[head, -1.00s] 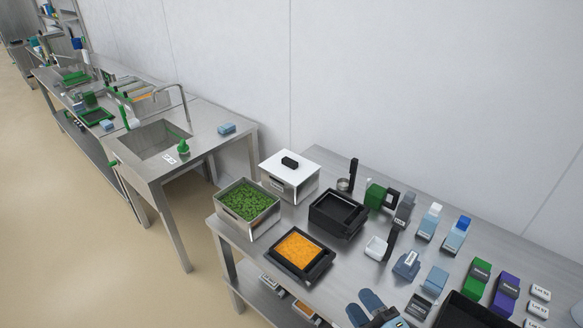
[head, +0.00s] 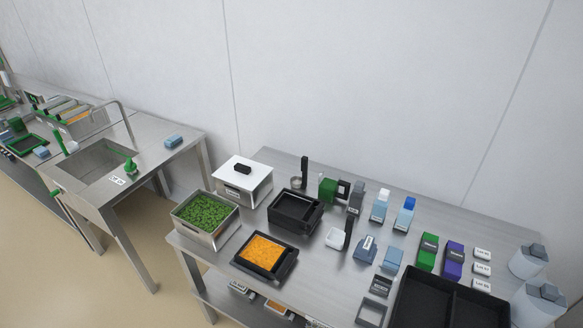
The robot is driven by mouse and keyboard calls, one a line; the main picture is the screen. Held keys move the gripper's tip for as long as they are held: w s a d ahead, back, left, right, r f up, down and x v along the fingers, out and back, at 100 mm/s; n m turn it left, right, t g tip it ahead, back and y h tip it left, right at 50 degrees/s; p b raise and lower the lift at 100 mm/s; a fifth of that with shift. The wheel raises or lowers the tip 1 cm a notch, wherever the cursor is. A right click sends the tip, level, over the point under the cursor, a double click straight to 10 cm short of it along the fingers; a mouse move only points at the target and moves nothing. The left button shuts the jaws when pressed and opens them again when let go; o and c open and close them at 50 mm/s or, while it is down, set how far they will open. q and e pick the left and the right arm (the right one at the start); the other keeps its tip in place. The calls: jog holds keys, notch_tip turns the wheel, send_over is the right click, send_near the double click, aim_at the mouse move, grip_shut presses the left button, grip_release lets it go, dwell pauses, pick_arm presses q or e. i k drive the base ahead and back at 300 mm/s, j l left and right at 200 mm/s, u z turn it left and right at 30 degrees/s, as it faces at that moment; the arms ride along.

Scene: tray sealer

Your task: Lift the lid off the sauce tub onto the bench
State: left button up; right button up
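The sauce tub appears to be the steel rectangular tub (head: 246,197) at the back left of the bench (head: 330,262); its label is too small to read. Its white lid (head: 260,172) lies flat on top, closed, with a black block handle (head: 243,169) in the middle. Neither of my grippers is in view, and nothing touches the lid.
A steel pan of green pieces (head: 232,222) stands close in front of the tub. A black tray (head: 279,222) and an orange-filled tray (head: 243,264) are nearby. A small ladle cup and upright black handle (head: 305,172) stand right of the lid. Bottles and boxes crowd the right.

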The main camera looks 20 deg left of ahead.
aim_at(242, 172)
jog(key=j+z, duration=0.4)
jog(key=k+j+z, duration=0.1)
jog(key=j+z, duration=0.25)
jog(key=j, duration=0.25)
jog(key=j+z, duration=0.1)
jog(key=j, duration=0.25)
jog(key=k+j+z, duration=0.1)
jog(key=j, duration=0.3)
jog(key=k+j+z, duration=0.1)
jog(key=j, duration=0.25)
